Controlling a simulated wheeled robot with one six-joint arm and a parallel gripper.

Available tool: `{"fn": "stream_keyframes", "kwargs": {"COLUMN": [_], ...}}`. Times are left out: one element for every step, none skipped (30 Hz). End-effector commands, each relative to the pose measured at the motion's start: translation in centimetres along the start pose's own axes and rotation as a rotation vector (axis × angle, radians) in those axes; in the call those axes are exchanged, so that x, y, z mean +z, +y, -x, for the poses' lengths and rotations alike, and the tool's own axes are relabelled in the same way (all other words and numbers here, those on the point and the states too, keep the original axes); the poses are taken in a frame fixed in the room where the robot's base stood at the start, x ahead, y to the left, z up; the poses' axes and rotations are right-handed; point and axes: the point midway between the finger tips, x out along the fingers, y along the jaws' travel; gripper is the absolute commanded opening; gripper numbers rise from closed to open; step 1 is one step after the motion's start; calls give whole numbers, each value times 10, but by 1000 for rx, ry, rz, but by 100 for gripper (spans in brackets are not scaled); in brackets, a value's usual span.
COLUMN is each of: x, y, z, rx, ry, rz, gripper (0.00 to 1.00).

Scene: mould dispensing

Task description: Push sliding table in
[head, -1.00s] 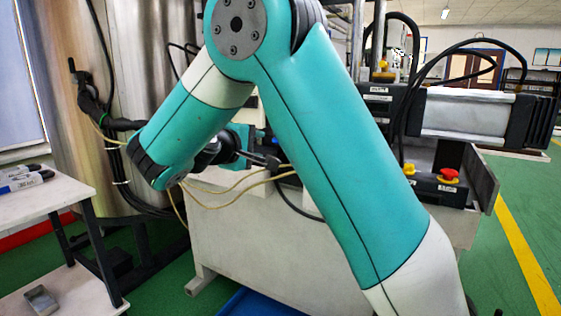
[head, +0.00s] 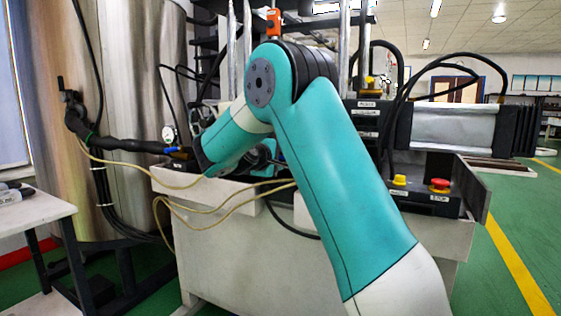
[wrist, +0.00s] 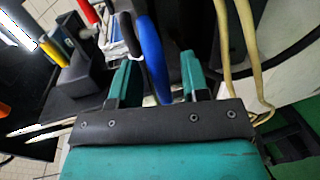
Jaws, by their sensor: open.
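The machine's pale bench (head: 230,240) stands ahead in the head view, with a white trough-like top edge and a dark inner surface. I cannot tell for sure which part is the sliding table; a dark flat plate (wrist: 75,103) shows left of my gripper in the wrist view. My gripper (wrist: 158,80) shows there with two teal fingers apart. A blue, rounded bar (wrist: 152,50) and a black part stand between or beyond the fingers; contact cannot be told. In the head view my arm hides most of the gripper and the bench area behind it.
A black holder with red- and yellow-handled tools (wrist: 75,50) is close on the left in the wrist view. Yellowish hoses (head: 225,207) hang over the bench front. A red stop button (head: 439,183) is at right; a white side table (head: 40,215) stands left.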

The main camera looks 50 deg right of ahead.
Motion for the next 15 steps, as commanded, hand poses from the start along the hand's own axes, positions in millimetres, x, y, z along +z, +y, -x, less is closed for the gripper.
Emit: {"fn": "stream_keyframes", "kwargs": {"x": [0,0,0,0,0,0,0,0,0,0,0,0,0,0,0], "y": [-1,-1,0,0,0,0,0,0,0,0,0,0,0,0,0], "z": [-8,-12,-16,-18,-20,-22,-23,-24,-25,-25,-25,-25,-25,-25,-25], "rx": [0,0,0,0,0,0,-1,-1,0,0,0,0,0,0,0], "ry": [-1,-1,-1,-1,0,0,0,1,1,1,1,1,1,1,1], "rz": [-1,-1,-1,-1,-1,0,0,0,0,0,0,0,0,0,0], "gripper": [42,42,42,42,42,42,42,42,42,42,42,42,42,42,42]}}
